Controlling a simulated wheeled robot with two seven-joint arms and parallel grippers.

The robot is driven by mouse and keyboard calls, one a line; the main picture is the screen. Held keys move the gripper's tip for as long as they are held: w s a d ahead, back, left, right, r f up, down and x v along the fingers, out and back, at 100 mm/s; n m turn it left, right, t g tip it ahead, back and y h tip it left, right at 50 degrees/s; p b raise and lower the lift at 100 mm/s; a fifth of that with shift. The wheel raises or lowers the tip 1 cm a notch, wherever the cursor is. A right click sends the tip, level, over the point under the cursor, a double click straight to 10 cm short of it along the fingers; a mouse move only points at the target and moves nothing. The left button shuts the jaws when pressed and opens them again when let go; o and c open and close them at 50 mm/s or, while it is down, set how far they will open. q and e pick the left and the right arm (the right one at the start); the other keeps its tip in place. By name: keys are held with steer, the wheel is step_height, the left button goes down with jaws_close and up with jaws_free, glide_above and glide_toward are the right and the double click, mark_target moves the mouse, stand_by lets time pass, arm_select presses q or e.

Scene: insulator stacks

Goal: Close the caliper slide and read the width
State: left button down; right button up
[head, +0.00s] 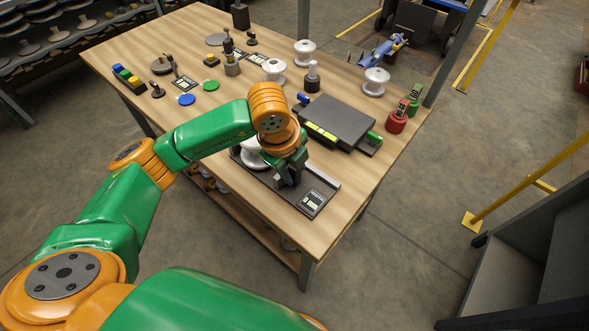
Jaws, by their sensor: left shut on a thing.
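The caliper (328,185) is a dark flat base with a pale rail along its far side, lying near the table's front edge. Its small display panel (313,201) is at the right end; its digits are too small to read. A white insulator disc (253,153) sits at the caliper's left end, partly behind my left arm. My left gripper (288,178) points down over the middle of the caliper and is shut on the dark caliper slide, which it mostly hides. Whether the slide touches the disc cannot be seen. My right gripper is not in view.
White spools (375,82), coloured discs and small weights fill the back. Bare wood lies left of the caliper.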

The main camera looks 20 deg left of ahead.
arm_select(q)
steer(key=shift+w+a+r+b, duration=0.2)
steer(key=shift+w+a, duration=0.25)
steer(key=shift+a, duration=0.55)
steer(key=shift+w+a+r+b, duration=0.1)
steer(key=shift+w+a+b, duration=0.3)
steer(key=shift+a, duration=0.55)
stand_by(0.4)
steer(key=c, duration=0.8)
jaws_free()
steer(key=shift+o, duration=1)
steer(key=shift+f, duration=0.1)
steer(key=shift+w+d+f, duration=0.1)
steer(key=w+p+v, duration=0.1)
steer(key=p+v, duration=0.4)
steer(key=v, duration=0.1)
steer(key=shift+d+r+p, duration=0.2)
steer(key=shift+r+p, duration=0.15)
steer(key=shift+r, duration=0.2)
